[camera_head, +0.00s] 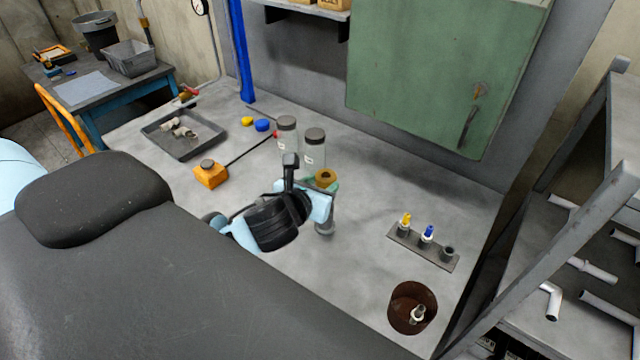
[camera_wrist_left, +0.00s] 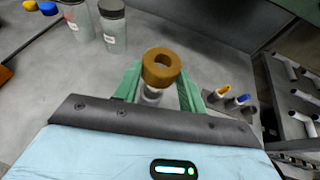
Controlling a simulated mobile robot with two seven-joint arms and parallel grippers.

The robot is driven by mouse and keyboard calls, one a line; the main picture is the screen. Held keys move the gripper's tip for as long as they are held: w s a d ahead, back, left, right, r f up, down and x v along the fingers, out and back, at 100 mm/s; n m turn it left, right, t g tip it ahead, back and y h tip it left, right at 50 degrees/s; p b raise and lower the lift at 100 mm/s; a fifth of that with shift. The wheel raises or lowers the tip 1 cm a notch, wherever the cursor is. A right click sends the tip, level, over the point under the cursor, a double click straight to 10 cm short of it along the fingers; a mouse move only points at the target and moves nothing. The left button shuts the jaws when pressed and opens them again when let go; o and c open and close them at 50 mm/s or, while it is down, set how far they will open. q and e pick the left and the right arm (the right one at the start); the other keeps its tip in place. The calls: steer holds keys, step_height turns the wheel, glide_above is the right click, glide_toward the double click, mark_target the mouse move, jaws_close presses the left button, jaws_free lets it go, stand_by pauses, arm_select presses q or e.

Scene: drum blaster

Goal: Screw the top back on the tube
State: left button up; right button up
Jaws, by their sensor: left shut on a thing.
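A brown ring-shaped top (camera_head: 326,177) with a hole through its middle sits between the green fingers of my left gripper (camera_head: 322,184). The wrist view shows the same top (camera_wrist_left: 161,66) between the fingertips (camera_wrist_left: 160,84), with my gripper shut on it. A clear greyish tube (camera_head: 325,216) stands upright on the bench just below the gripper. A pale, clear part also shows under the top in the wrist view (camera_wrist_left: 152,95). I cannot tell whether top and tube touch or are threaded together. My right gripper is not in view.
Two lidded jars (camera_head: 314,150) stand close behind the gripper. A small rack (camera_head: 424,247) with yellow- and blue-topped pieces is to the right, and a brown bin (camera_head: 412,308) is in front of it. An orange block (camera_head: 210,175) and grey tray (camera_head: 183,134) lie left.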

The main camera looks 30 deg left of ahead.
arm_select(q)
steer(key=shift+f+b, duration=0.3)
steer(key=shift+f, duration=1.45)
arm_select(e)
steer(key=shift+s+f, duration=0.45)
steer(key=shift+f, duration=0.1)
arm_select(q)
steer(key=shift+f, duration=0.35)
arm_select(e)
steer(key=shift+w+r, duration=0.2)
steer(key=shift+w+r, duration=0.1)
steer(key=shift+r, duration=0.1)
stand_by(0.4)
arm_select(q)
steer(key=shift+r+p, duration=0.1)
steer(key=shift+p, duration=0.25)
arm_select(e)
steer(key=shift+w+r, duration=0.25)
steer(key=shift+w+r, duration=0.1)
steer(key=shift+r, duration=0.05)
arm_select(q)
steer(key=o, duration=1.1)
steer(key=shift+o, duration=0.2)
